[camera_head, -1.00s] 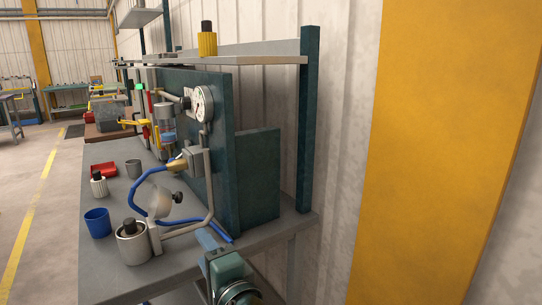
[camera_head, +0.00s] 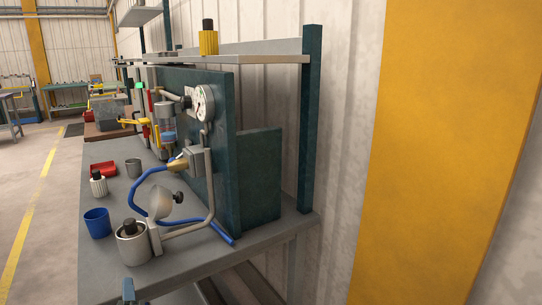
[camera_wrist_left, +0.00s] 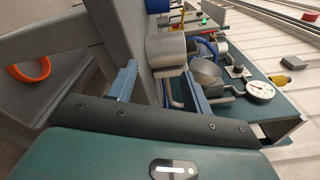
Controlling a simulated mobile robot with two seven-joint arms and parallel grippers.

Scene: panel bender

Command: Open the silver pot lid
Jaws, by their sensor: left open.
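In the left wrist view a grey cylinder (camera_wrist_left: 165,50), apparently the pot, lies beyond the gap between my fingers. My left gripper (camera_wrist_left: 160,90) is open and empty, with two blue fingers apart. In the head view only a small blue part of my left gripper (camera_head: 128,290) shows at the bottom edge, below the pot. My right gripper is not in view.
A bowl-shaped lamp (camera_head: 160,203) on a bent pipe and a blue hose (camera_head: 140,185) are close beside the pot. A blue cup (camera_head: 97,222) stands behind it to the left. A green panel with a gauge (camera_head: 204,102) rises at the right.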

